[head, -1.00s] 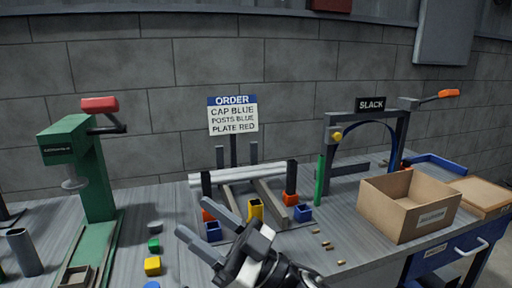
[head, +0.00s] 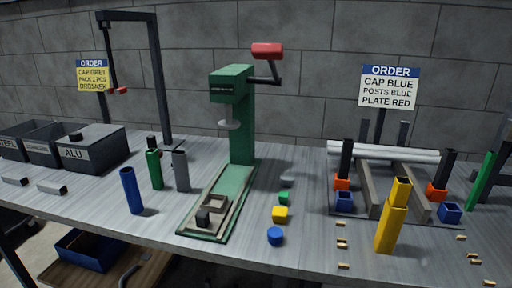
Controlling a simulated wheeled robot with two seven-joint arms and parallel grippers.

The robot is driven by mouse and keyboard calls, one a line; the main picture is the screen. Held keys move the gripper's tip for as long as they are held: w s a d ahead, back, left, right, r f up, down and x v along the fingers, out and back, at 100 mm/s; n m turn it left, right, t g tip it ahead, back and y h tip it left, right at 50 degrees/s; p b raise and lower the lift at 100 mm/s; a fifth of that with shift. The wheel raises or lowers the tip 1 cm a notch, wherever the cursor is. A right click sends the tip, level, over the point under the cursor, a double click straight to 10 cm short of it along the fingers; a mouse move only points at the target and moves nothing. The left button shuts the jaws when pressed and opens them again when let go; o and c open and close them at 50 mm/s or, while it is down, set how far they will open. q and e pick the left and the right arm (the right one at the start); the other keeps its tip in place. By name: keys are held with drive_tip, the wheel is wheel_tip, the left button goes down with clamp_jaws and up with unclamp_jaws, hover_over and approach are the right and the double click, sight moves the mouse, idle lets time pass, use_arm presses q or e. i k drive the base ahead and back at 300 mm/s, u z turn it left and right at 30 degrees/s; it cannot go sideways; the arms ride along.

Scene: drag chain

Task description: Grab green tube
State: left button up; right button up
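A green tube (head: 154,168) stands upright on the left part of the table, with a darker piece at its top. A blue tube (head: 131,190) stands to its left and nearer, and a grey tube (head: 181,171) stands close on its right. Another tall green piece (head: 481,182) stands at the right edge of the view. Neither of my grippers shows in the head view.
A green press (head: 238,125) stands right of the tubes, its base reaching toward the front edge. Grey bins (head: 92,157) stand at the left, near a dark hanging frame (head: 160,80). Small coloured caps and a yellow tube (head: 391,225) are further right.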

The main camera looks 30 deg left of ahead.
sight(153, 158)
drive_tip(key=u, duration=1.7)
drive_tip(key=k, duration=0.6)
drive_tip(key=u, duration=0.6)
drive_tip(key=i, duration=1.1)
drive_tip(key=u, duration=0.05)
